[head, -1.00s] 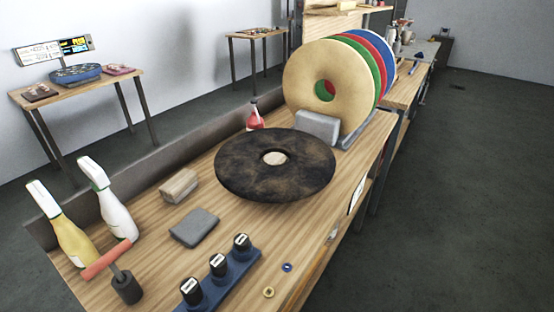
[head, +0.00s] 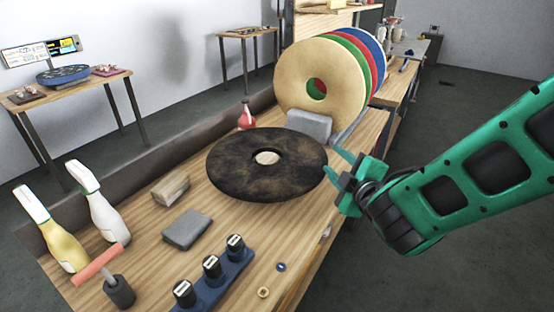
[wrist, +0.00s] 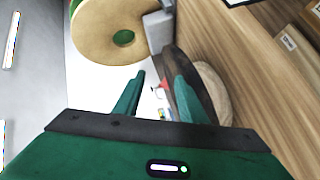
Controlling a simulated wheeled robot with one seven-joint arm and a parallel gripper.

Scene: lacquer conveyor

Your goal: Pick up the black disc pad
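The black disc pad (head: 235,168) is a dark, mottled brown-black ring with a central hole. It lies flat and level on the wooden bench in the head view. My gripper (head: 327,160) is green and open, with its two fingertips at the pad's right rim. In the wrist view my gripper (wrist: 157,80) shows two spread fingers with nothing held between them. The pad (wrist: 186,70) appears there edge-on, partly hidden behind the right finger. I cannot tell whether a finger touches it.
Tan, green, red and blue pads stand in a grey rack behind; the tan pad (head: 310,85) is nearest. A red bottle (head: 246,118), wood block (head: 170,190), grey block (head: 186,229), spray bottles (head: 97,202) and a blue holder (head: 225,275) share the bench (head: 140,235).

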